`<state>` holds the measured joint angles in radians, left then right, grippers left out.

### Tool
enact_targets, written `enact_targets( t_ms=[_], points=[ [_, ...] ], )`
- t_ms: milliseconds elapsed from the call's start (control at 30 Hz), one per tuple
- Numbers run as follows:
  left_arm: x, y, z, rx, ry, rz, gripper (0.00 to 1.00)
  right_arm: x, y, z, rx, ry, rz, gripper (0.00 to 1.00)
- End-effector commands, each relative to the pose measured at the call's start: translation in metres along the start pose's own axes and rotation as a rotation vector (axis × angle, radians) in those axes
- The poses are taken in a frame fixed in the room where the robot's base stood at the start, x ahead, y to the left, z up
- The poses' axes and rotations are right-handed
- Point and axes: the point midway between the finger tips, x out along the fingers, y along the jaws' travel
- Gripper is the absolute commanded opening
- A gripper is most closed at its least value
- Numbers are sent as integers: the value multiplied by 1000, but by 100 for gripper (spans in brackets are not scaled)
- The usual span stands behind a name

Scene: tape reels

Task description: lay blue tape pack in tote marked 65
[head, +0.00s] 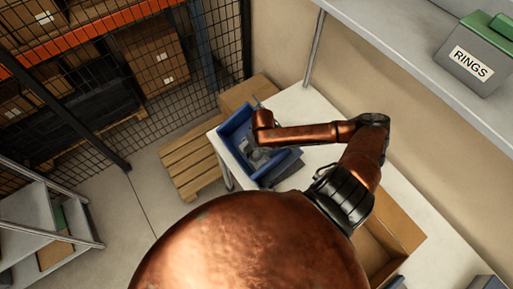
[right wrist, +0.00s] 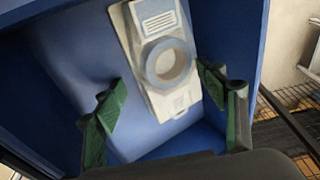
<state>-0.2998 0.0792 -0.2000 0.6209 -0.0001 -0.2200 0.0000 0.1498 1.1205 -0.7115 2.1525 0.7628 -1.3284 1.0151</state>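The blue tape pack (right wrist: 165,62), a pale card with a light blue tape ring on it, lies inside a blue tote (right wrist: 65,45) in the right wrist view. The blue tote (head: 232,133) stands on the white table in the head view; no number on it is readable. My right gripper (right wrist: 163,112) is open, its green-padded fingers apart, with the pack beyond the fingertips and not between them. In the head view the right arm reaches over the tote, and the gripper is mostly hidden by it. My left gripper is not in view.
The white table (head: 301,107) runs along the wall. An open cardboard box (head: 402,222) stands on it at the right. A grey bin marked RINGS (head: 470,66) sits on the shelf above. A wooden pallet (head: 190,158) is on the floor left of the table.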

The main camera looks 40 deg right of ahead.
Motion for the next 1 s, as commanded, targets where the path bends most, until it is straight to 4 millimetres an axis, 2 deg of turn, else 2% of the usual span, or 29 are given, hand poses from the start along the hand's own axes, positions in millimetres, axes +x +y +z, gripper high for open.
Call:
enact_targets(
  t_ms=[167, 267, 700, 833, 1000],
  points=[
    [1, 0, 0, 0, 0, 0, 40, -3, 0, -1, -1, 2, 0, 66],
    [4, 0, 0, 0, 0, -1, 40, -12, 0, -4, -2, 5, 1, 66],
    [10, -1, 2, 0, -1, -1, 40, -102, 1, -3, -2, 4, 2, 66],
    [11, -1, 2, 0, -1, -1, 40, -120, 1, -3, 0, 2, 1, 66],
    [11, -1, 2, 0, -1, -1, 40, -131, 0, -2, 0, 1, 0, 66]
  ],
)
